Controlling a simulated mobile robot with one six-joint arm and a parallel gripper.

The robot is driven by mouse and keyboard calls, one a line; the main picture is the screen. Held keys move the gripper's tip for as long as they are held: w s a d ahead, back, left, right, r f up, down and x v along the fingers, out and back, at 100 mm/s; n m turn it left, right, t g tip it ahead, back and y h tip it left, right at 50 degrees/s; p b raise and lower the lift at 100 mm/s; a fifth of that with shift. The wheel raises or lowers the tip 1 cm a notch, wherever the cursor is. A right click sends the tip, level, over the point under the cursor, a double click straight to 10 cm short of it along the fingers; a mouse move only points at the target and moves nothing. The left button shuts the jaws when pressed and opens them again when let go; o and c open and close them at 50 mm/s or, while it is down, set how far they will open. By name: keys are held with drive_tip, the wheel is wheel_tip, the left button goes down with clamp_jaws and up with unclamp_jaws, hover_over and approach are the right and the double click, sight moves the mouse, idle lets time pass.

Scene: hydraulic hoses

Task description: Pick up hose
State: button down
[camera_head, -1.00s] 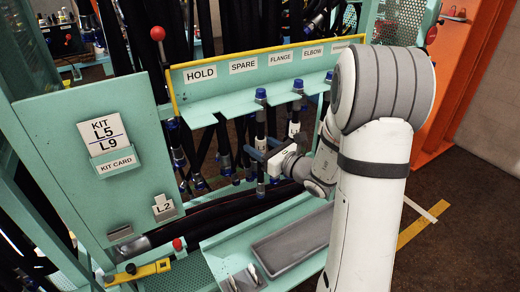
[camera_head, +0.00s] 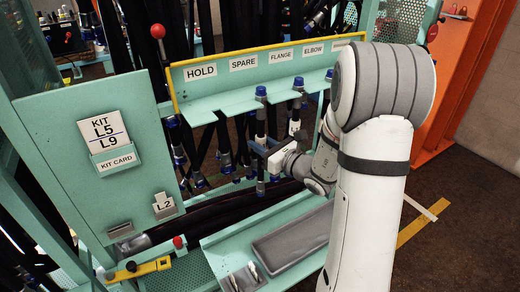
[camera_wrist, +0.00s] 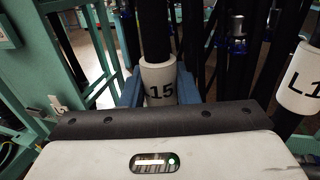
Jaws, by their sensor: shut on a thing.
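A black hose (camera_head: 260,125) with a blue cap at its top hangs upright from the teal labelled rack. My gripper (camera_head: 260,151) is around this hose, well below the cap. Its blue fingers lie on both sides of the tag in the wrist view (camera_wrist: 156,90) and are shut on the hose. The hose's lower fitting (camera_head: 260,187) hangs below the gripper.
A second hose (camera_head: 297,108) with a white tag (camera_wrist: 300,80) hangs close on the right. The rack's sign strip (camera_head: 245,65) reads HOLD, SPARE, FLANGE, ELBOW. A grey tray (camera_head: 292,235) lies below. A teal panel (camera_head: 75,185) stands left, and more dark hoses hang behind.

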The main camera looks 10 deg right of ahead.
drive_tip(key=shift+r, duration=0.2)
drive_tip(key=shift+r+b, duration=0.15)
drive_tip(key=shift+b, duration=0.2)
drive_tip(key=s+d+b, duration=0.2)
drive_tip(key=s+b, duration=0.3)
drive_tip(key=s, duration=0.3)
drive_tip(key=s+d+b, duration=0.3)
drive_tip(key=s+b, duration=0.3)
drive_tip(key=s, duration=0.3)
drive_tip(key=shift+d, duration=0.3)
